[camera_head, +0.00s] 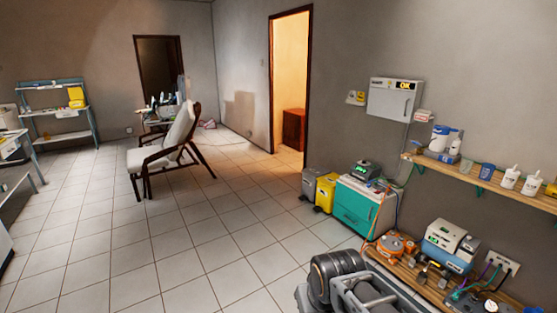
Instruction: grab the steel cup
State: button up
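I cannot make out a steel cup for certain in the head view. Small cups stand on the wall shelf (482,178) at the right, among them a blue cup (487,171), but none looks clearly like steel. Small metallic-looking items lie on the low wooden bench (407,272) below, too small to identify. Grey and black parts of my own body show at the bottom, right of centre, and cover part of the bench's near side. My gripper cannot be picked out.
The bench holds an orange device (396,244) and a blue-and-white device (450,244). A teal cabinet (357,209) and a yellow bin (326,192) stand along the right wall. A white reclining chair (172,142) stands at centre-left. The tiled floor (190,240) is clear in front.

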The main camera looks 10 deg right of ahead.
aim_at(420, 281)
jog(key=z, duration=0.15)
jog(key=i, duration=2.2)
jog(key=z, duration=0.9)
jog(key=i, duration=1.15)
jog(key=z, duration=1.6)
jog(key=i, duration=0.9)
jog(key=z, duration=0.6)
